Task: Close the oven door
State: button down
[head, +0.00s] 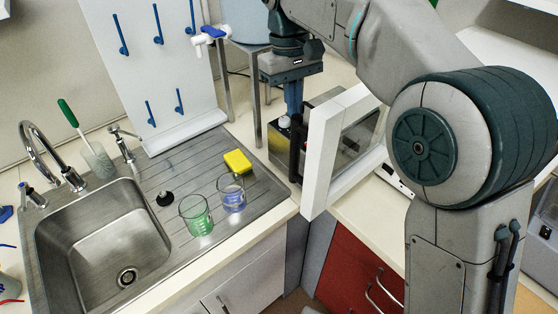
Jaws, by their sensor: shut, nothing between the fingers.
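The oven door (319,150) is a thick white frame with a glass pane, standing upright in the middle of the head view. It is swung open, with its near edge sticking out past the counter's front edge. A dark vertical bar, apparently its handle (296,153), shows on its left side. The oven body is mostly hidden behind the door and my arm. My gripper (293,112) points down just left of the door's top, with its fingers shut and empty. It is close to the upper end of the dark bar; I cannot tell if they touch.
A steel sink (105,240) lies at left, with a green beaker (196,216), a blue beaker (231,194) and a yellow sponge (237,161) on its drainboard. A metal stand (254,100) is close left of my gripper. Red drawers (350,268) are below the counter.

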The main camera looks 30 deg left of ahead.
jog(key=s+f, duration=0.3)
jog(key=f, duration=0.9)
jog(key=shift+d+g+h, duration=0.2)
jog(key=shift+g+h, duration=0.1)
jog(key=shift+h, duration=0.1)
jog(key=shift+f, duration=0.1)
